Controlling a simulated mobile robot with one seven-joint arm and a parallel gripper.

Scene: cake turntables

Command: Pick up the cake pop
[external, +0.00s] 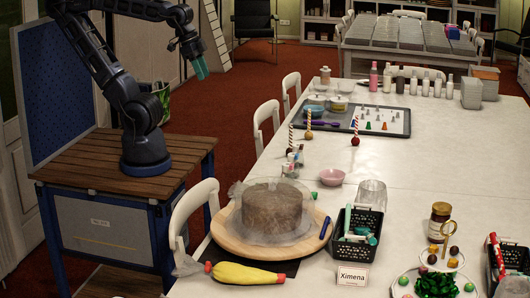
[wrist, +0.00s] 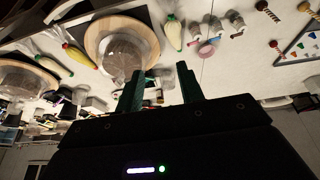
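Several cake pops on striped sticks stand on the long white table in the external view: one with a brown ball (external: 308,135), one with a dark red ball (external: 355,141) to its right, and one nearer the camera, partly hidden by small jars. In the wrist view, small ball-and-stick shapes (wrist: 262,5) show at the upper right. My gripper (external: 201,71) is raised at the upper left, beyond the table's left side, well apart from the cake pops. In the wrist view its two green fingers (wrist: 161,78) are spread, with nothing held between them.
A covered cake on a wooden turntable (external: 228,237) stands at the near left, beside a yellow piping bag (external: 248,275). A black basket (external: 344,250), pink bowl (external: 331,177) and decorating tray (external: 393,130) stand around. Chairs line the left edge; the table's right middle is fairly clear.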

